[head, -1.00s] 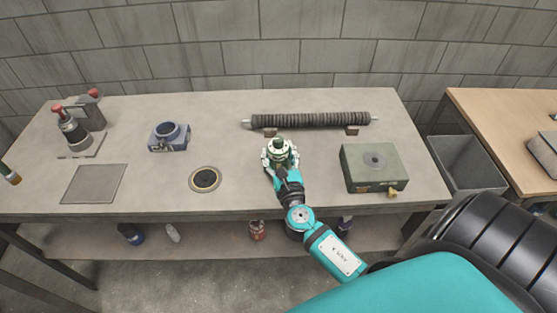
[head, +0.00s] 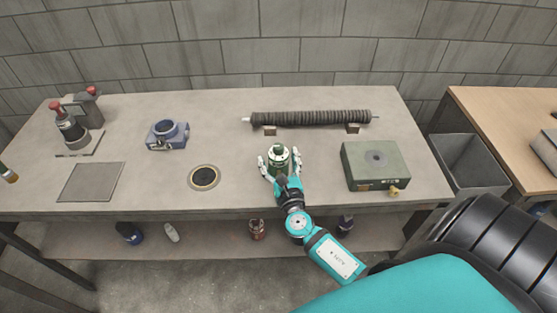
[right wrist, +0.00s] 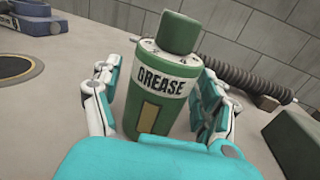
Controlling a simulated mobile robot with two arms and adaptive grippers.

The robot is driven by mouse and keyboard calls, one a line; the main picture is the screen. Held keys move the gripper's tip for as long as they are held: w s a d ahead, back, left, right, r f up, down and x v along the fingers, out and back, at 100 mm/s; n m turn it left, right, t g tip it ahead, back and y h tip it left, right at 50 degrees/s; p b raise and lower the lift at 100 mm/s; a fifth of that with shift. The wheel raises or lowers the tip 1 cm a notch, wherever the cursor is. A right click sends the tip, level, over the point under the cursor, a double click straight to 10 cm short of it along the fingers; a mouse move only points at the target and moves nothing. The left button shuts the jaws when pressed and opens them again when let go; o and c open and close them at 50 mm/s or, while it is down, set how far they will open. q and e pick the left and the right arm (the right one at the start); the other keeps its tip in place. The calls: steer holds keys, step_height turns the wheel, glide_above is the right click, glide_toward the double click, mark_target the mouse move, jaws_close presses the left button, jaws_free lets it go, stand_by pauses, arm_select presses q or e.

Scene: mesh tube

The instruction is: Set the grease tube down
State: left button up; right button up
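The grease tube (head: 278,158) is green with a pale band marked GREASE. It stands upright on the workbench (head: 232,139), between the round black disc and the green box. It shows large in the right wrist view (right wrist: 160,85), its cap at the top. My right gripper (head: 278,163) is open around the tube, with white and teal fingers on both sides. In the right wrist view (right wrist: 158,95) a clear gap shows at the tube's left side and a narrower one at its right. The tube's base is hidden. My left gripper is not in view.
A ribbed dark roll (head: 310,118) lies on supports behind the tube. A green box (head: 375,165) stands to the right, a black disc (head: 204,177) to the left. A blue fixture (head: 167,134), a flat grey plate (head: 91,182) and a red-knobbed device (head: 68,128) are further left.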

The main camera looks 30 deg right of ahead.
steer(key=shift+r+p, duration=0.3)
steer(key=b+v, duration=0.1)
steer(key=v, duration=0.6)
steer(key=b+v, duration=0.1)
steer(key=v, duration=0.2)
steer(key=shift+s+a+f+b, duration=0.1)
steer(key=shift+s+f+b, duration=0.2)
steer(key=shift+s, duration=0.1)
steer(key=shift+s+a+r, duration=0.15)
steer(key=shift+s+a, duration=0.05)
steer(key=shift+s, duration=0.4)
